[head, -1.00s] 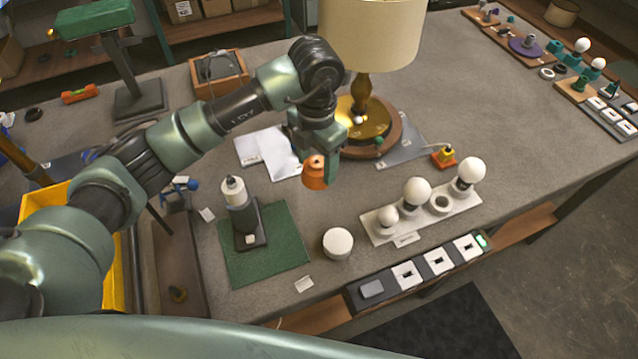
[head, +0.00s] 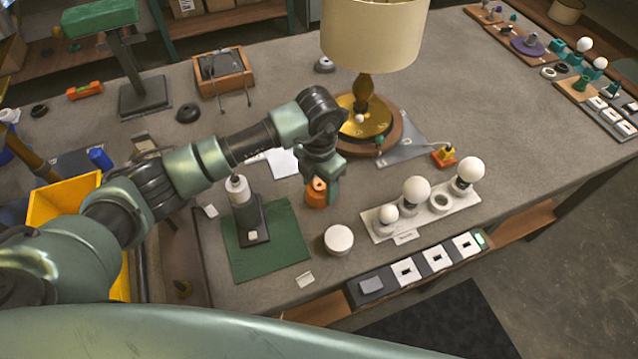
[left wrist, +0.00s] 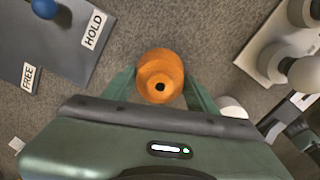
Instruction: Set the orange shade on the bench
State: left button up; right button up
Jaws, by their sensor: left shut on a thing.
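The orange shade (head: 316,195) is a small orange cup-like piece with a hole in its top. It also shows in the left wrist view (left wrist: 161,77), between the two green fingers. My left gripper (head: 322,186) is shut on it, over the grey bench (head: 400,265). I cannot tell whether the shade's lower edge touches the bench. My right gripper is not in view.
A green mat (head: 285,255) with a bottle-like lamp part (head: 240,195) on a stand lies to the left. A white round piece (head: 338,240) and a white bulb tray (head: 465,208) are in front and to the right. A large brass lamp (head: 366,90) stands behind.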

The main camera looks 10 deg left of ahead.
aim_at(319, 185)
pick_arm(q)
jog(key=o, duration=1.4)
jog(key=shift+r+p, duration=0.2)
jog(key=shift+p, duration=0.1)
jog(key=shift+r+b, duration=0.3)
notch_tip(319, 185, up, 11)
jog(key=b, duration=0.2)
jog(key=shift+r+b, duration=0.1)
jog(key=shift+b, duration=0.3)
